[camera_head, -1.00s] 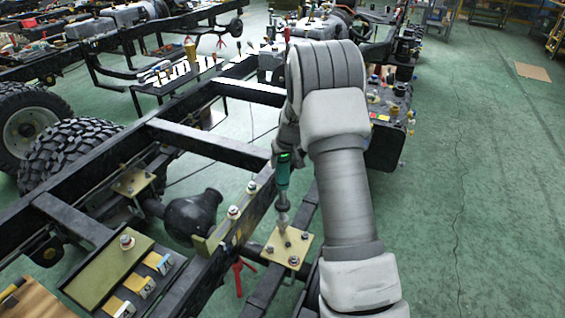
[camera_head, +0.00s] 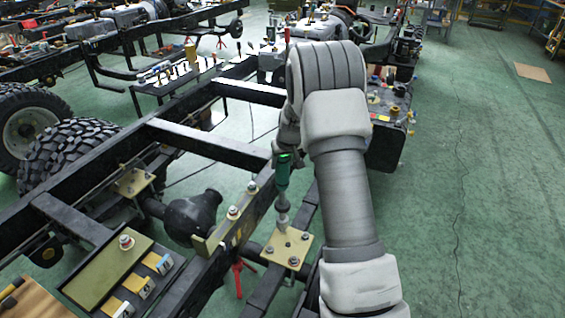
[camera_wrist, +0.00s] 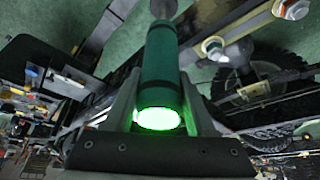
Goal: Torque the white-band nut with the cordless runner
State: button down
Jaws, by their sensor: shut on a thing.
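The cordless runner (camera_head: 283,174) is a slim green tool with a grey socket end. My gripper (camera_wrist: 160,90) is shut around its body, and a green light glows at its near end in the wrist view. In the head view the runner hangs nearly upright, socket down, over a tan plate (camera_head: 298,241) with several nuts. I cannot tell whether the socket touches a nut. Another nut (camera_head: 126,242) is on the olive tray. I cannot tell which nut bears the white band.
The black chassis rail (camera_head: 195,258) runs diagonally beside the runner. A dark rounded axle housing (camera_head: 193,215) lies left of it, with a tyre (camera_head: 68,150) further left. A red stand (camera_head: 237,277) is below the rail.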

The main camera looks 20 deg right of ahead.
aim_at(283, 171)
jog(key=shift+f+b, duration=1.5)
dwell(1.9)
jog(key=shift+s+f+b, duration=0.2)
jog(key=shift+f+b, duration=0.15)
jog(key=shift+b, duration=0.15)
dwell(1.9)
jog(key=shift+r, duration=0.15)
jog(key=shift+w+r+p, duration=0.15)
jog(key=shift+r+p, duration=0.25)
jog(key=shift+r, duration=0.4)
jog(key=shift+w+r+p, duration=0.1)
jog(key=shift+r+p, duration=0.25)
jog(key=shift+r, duration=0.45)
jog(key=shift+r+p, duration=1.45)
jog(key=shift+r, duration=1.1)
